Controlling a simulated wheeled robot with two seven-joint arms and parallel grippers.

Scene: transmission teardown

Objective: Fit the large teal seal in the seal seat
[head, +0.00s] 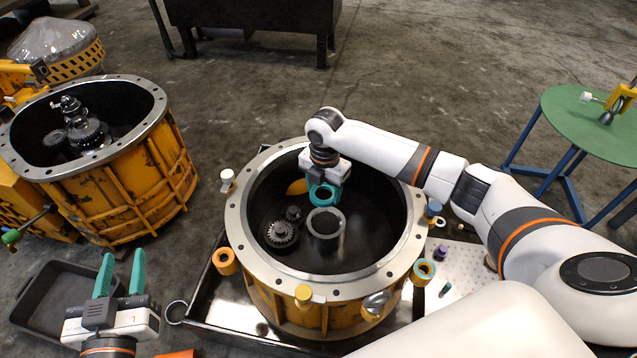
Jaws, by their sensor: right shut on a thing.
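My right gripper (324,184) reaches down inside the round housing (238,222) and is shut on the large teal seal (322,203). The seal is a ring and hangs just above and behind a grey, ring-topped cylinder (341,217) that looks like the seal seat. From this angle I cannot tell whether the seal touches it. My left gripper (122,268) is at the lower left, outside the housing, with its two teal fingers apart and nothing between them.
Dark gears (280,234) sit inside the housing, left of the cylinder. Several fittings stand around the rim, including an orange ring (225,261) and a teal-topped part (423,271). An empty dark tray (38,290) lies lower left. A second housing (150,190) stands left.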

